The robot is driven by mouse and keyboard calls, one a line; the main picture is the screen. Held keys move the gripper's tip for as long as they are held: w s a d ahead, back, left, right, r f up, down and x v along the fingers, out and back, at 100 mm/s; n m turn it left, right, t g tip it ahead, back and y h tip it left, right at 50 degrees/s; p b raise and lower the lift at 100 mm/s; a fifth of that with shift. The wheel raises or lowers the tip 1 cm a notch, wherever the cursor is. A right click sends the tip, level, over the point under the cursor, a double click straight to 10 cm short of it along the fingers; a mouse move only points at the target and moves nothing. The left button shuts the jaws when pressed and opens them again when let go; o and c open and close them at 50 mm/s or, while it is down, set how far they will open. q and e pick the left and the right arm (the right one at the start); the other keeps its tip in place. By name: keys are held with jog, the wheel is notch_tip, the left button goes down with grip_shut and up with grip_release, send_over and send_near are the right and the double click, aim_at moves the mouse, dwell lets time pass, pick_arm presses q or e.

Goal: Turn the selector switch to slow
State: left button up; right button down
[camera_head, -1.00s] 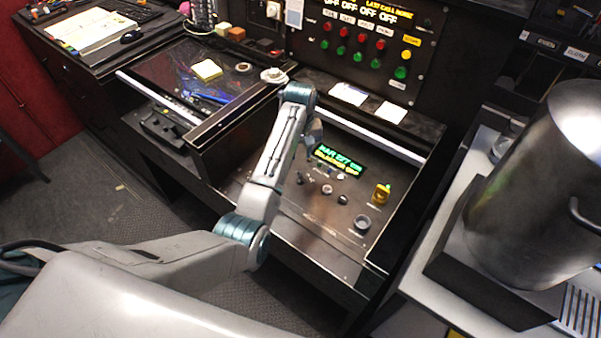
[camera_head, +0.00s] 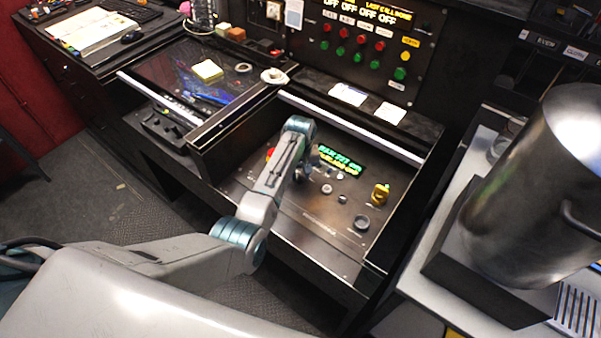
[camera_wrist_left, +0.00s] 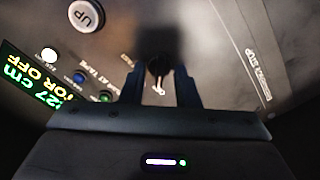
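The selector switch (camera_wrist_left: 158,68) shows in the left wrist view as a small dark knob on the panel, with a "FAST" label to its left. My left gripper (camera_wrist_left: 160,82) has its two dark fingers apart, one on each side of the knob, with gaps visible between. I cannot tell how far down they reach around it. A "SLOW" label is not readable, and the knob's pointing direction is unclear. In the head view my left gripper (camera_head: 313,157) is low over the control panel (camera_head: 305,215) and small; the switch cannot be made out there. My right gripper is out of view.
An "UP" button (camera_wrist_left: 87,15), white (camera_wrist_left: 49,55), blue (camera_wrist_left: 80,77) and green (camera_wrist_left: 106,95) buttons sit near the gripper. A lit display (camera_head: 340,160), yellow control (camera_head: 380,194) and grey knob (camera_head: 361,222) are on the panel. A metal pot (camera_head: 545,190) stands right.

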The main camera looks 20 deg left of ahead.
pick_arm(q)
grip_shut()
jog(key=shift+r+m+p, duration=0.15)
jog(key=shift+m+p, duration=0.45)
jog(key=shift+p, duration=0.1)
jog(key=shift+m+p, duration=0.9)
jog(key=shift+m, duration=0.2)
jog(key=m+p, duration=0.1)
jog(key=m, duration=0.2)
jog(key=shift+p, duration=0.35)
jog(key=shift+w+m+p, duration=0.1)
jog(key=shift+m+p, duration=0.3)
jog(key=shift+m, duration=0.8)
